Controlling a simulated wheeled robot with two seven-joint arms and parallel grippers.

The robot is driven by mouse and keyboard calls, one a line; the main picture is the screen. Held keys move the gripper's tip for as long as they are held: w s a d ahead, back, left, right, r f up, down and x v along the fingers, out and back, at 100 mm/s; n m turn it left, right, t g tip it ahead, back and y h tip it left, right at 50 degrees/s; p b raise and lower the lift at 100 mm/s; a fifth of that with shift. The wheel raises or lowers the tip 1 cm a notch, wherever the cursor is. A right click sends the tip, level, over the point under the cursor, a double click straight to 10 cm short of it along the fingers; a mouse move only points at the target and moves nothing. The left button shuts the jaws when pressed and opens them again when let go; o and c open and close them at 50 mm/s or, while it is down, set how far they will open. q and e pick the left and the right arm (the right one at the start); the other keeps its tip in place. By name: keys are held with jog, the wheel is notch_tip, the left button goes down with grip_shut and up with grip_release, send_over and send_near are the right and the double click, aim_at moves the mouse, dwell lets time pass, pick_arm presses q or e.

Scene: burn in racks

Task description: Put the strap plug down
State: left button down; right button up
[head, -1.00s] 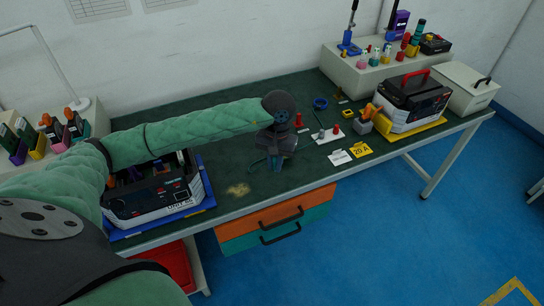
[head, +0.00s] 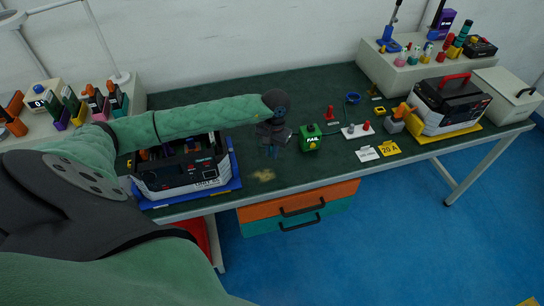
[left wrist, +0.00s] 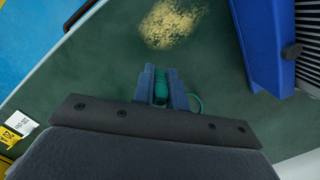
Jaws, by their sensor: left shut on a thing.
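My left gripper (head: 271,151) is over the green bench mat, between the left black unit and the green FAIL box. In the left wrist view the gripper (left wrist: 163,84) is shut on a small teal strap plug (left wrist: 160,87). A thin teal cord loop (left wrist: 197,102) shows beside the right finger. The plug cannot be made out in the head view. Whether it touches the mat is not clear. My right gripper is not in view.
The green FAIL box (head: 311,139) stands just right of my left gripper. The left black unit (head: 180,173) sits on a blue tray (head: 234,184). A yellowish patch (head: 263,175) marks bare mat near the front edge. A white block (head: 357,131) with red posts lies farther right.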

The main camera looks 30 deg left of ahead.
pick_arm(q)
notch_tip(320, 180, down, 3)
jog(key=shift+s, duration=0.1)
jog(key=shift+f, duration=0.2)
jog(key=c, duration=1.4)
grip_release()
jog(key=shift+r, duration=0.35)
jog(key=shift+w+r+b, duration=0.2)
jog(key=shift+r+b, duration=0.15)
jog(key=shift+r, duration=0.4)
notch_tip(320, 180, up, 10)
jog(key=w+b, duration=0.1)
jog(key=b, duration=0.3)
jog(key=shift+b, duration=0.35)
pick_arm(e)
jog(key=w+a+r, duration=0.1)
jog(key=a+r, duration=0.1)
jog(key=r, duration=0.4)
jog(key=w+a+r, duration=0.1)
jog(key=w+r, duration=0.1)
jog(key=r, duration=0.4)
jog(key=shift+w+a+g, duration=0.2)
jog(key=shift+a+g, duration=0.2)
